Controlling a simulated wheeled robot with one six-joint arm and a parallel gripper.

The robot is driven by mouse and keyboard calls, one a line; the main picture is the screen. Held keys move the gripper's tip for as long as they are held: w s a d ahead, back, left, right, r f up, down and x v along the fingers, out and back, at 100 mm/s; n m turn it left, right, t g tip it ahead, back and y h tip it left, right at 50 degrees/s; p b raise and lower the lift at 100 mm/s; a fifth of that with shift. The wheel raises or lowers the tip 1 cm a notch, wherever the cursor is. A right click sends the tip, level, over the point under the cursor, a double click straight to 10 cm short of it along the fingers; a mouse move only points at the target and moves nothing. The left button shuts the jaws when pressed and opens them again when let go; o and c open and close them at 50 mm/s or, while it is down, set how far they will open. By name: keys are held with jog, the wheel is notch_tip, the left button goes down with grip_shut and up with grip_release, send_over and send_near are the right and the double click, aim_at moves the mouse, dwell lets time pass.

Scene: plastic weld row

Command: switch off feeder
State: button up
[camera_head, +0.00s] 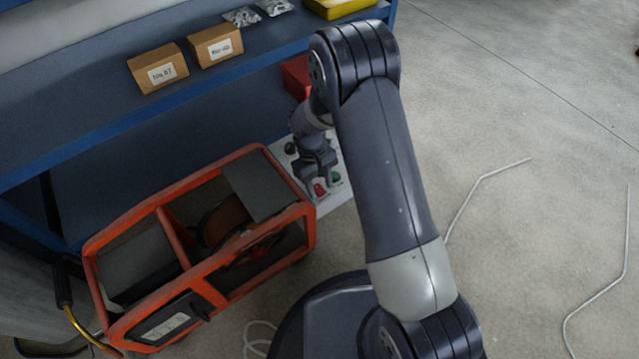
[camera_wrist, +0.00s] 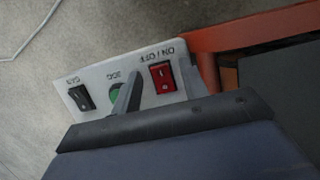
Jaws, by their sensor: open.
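The feeder is an orange-framed unit (camera_head: 290,222) with a wire spool (camera_head: 222,222) inside, left of my arm in the head view. A white control panel (camera_head: 338,196) sits at its right end. In the wrist view the panel (camera_wrist: 102,70) carries a red rocker switch (camera_wrist: 162,77) marked ON/OFF, a round green button (camera_wrist: 116,97) and a black switch (camera_wrist: 80,97) marked GAS, with lettering upside down. My gripper (camera_head: 318,191) is open and empty at the panel.
A blue bench (camera_head: 90,135) behind the feeder holds two labelled cardboard boxes (camera_head: 158,70) and a yellow tray (camera_head: 340,8). A red object (camera_head: 297,76) is under the bench edge. Thin rods (camera_head: 480,185) lie on the otherwise clear floor at right.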

jog(key=p+v, duration=0.3)
jog(key=v, duration=0.8)
jog(key=shift+f, duration=0.15)
jog(key=b+x, duration=0.3)
jog(key=x, duration=0.8)
jog(key=shift+f+b, duration=0.1)
jog(key=shift+b, duration=0.25)
jog(key=shift+s+d+t+y+b, duration=0.1)
jog(key=shift+s+t+y+b, duration=0.05)
jog(key=shift+t+y+b, duration=0.35)
jog(key=shift+r, duration=0.25)
